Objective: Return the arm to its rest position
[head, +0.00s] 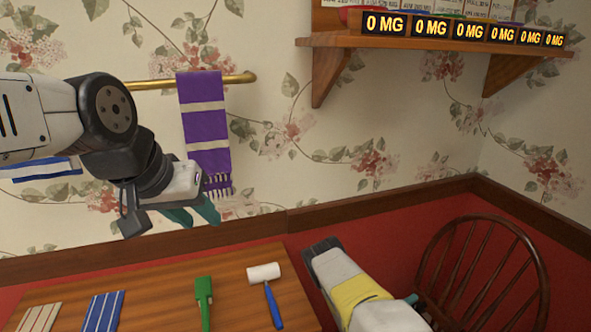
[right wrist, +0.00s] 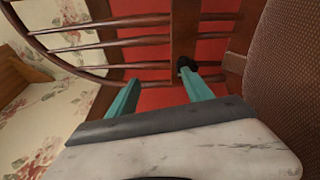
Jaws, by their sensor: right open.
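My left arm comes in from the left, and its gripper (head: 197,212) is above the far edge of the wooden table. Its teal fingers are apart with nothing seen between them. My right arm (head: 350,285), white with a yellow band, is low beside the table's right side. In the head view a small teal part of its gripper shows near the chair. In the right wrist view the right gripper (right wrist: 158,80) has two teal fingers spread wide and empty. They point toward the chair's spindles; whether they touch is unclear.
A wooden spindle-back chair (head: 521,237) stands at right. The wooden table (head: 150,290) holds a green-handled tool (head: 203,297), a blue-handled white roller (head: 265,273) and striped cloths (head: 103,310). A purple scarf (head: 205,125) hangs on a brass rail. A wall shelf (head: 430,41) carries "0 MG" labels.

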